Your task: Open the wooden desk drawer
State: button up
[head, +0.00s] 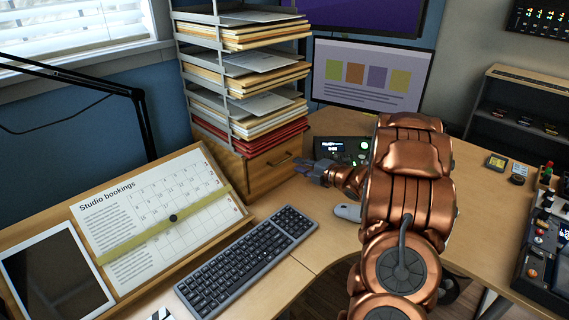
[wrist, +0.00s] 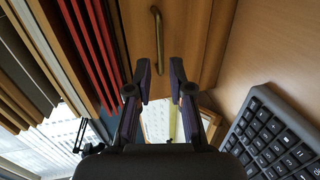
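The wooden desk drawer (head: 262,176) is in a small wooden unit under the paper trays, and its front looks flush and shut. Its curved metal handle (head: 281,160) shows on the front. In the wrist view the handle (wrist: 156,38) stands out from the drawer front (wrist: 185,25), ahead of the fingertips and roughly in line with the gap between them. My gripper (head: 302,168) is just in front of the drawer, to the right of it. In the wrist view my gripper (wrist: 159,78) is open with nothing between its fingers. The fingers look apart from the handle.
Paper trays (head: 228,122) stand on the drawer unit. A keyboard (head: 247,262) and a bookings board (head: 160,222) lie in front of it, left of my arm. A small display device (head: 340,149) and a mouse (head: 347,212) are near my arm. The right desk surface (head: 490,205) is mostly clear.

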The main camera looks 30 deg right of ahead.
aim_at(285, 161)
jog(key=p+x, duration=0.1)
jog(key=x, duration=0.5)
jog(key=shift+w+a, duration=0.2)
jog(key=shift+w, duration=0.05)
jog(key=shift+w+a+f+p, duration=0.1)
jog(key=shift+w+f+p, duration=0.05)
jog(key=shift+w+p, duration=0.3)
grip_shut()
